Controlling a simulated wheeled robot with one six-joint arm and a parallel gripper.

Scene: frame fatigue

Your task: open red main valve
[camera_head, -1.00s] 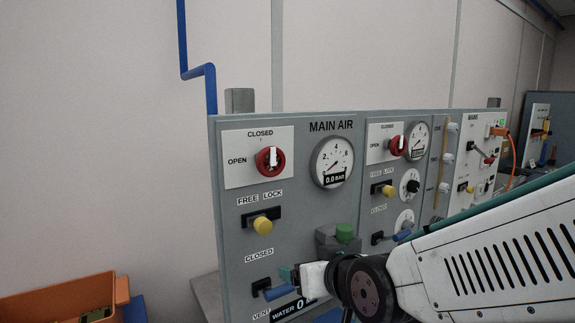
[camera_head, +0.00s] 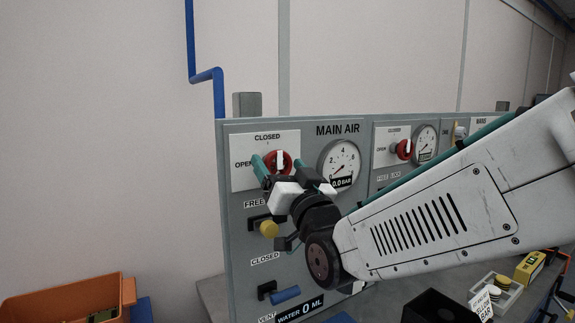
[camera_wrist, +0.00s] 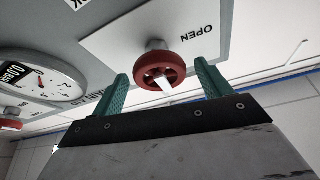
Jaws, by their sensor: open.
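The red main valve (camera_head: 277,162) is a round red knob with a white pointer bar, on a white plate marked CLOSED at the top and OPEN at the left. Its white bar stands upright, toward CLOSED. In the wrist view the valve (camera_wrist: 159,72) lies between and just beyond the two green fingertips (camera_wrist: 163,78), which are apart. I cannot tell whether either finger touches it. The main air gauge (camera_head: 342,163) reads 0.0 bar.
The grey panel (camera_head: 240,220) carries a yellow knob (camera_head: 269,229) and a blue-handled lever (camera_head: 285,294) below the valve. A second red knob (camera_head: 404,149) is to the right. An orange bin (camera_head: 60,303) stands at lower left. A black box (camera_head: 436,308) sits at lower right.

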